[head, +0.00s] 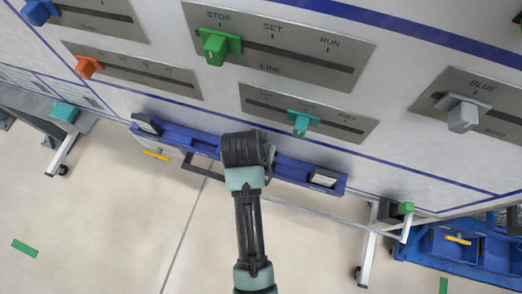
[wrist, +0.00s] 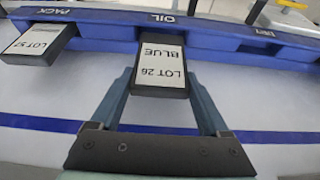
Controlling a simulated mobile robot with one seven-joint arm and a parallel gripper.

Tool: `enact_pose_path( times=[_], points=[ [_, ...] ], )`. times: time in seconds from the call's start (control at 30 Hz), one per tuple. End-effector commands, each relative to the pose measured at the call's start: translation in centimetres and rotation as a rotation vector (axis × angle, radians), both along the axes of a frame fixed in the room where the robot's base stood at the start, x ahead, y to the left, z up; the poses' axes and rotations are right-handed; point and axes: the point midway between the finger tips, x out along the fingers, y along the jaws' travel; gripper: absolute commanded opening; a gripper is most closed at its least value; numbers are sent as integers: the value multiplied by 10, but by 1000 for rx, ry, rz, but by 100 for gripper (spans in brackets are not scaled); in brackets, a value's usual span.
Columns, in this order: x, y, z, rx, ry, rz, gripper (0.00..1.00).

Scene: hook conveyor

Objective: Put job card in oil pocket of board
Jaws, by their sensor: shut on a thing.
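The job card (wrist: 160,60), a dark block with a white face reading LOT 26 BLUE, is between the fingers of my gripper (wrist: 160,82) in the wrist view. My gripper is shut on it. The card's far end meets the edge of the blue board (wrist: 105,33) at the pocket marked OIL; I cannot tell how far it is inside. In the head view my gripper (head: 249,150) is over the middle of the board (head: 289,170) and hides the card.
Another card (wrist: 38,43), LOT 57, sits at the PACK pocket. It shows right of my gripper in the head view (head: 323,178). A further dark card (head: 147,124) is at the board's left end. A panel with coloured sliders (head: 280,50) stands behind the board.

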Motion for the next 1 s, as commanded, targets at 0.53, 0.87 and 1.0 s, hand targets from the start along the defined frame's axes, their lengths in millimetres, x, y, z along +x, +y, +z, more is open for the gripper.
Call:
enact_pose_path(
  times=[0.53,0.87,1.0],
  points=[
    [0,0,-31,-1,0,0,24],
    [-1,0,-32,-1,1,0,100],
    [0,0,-29,0,0,0,100]
  ],
)
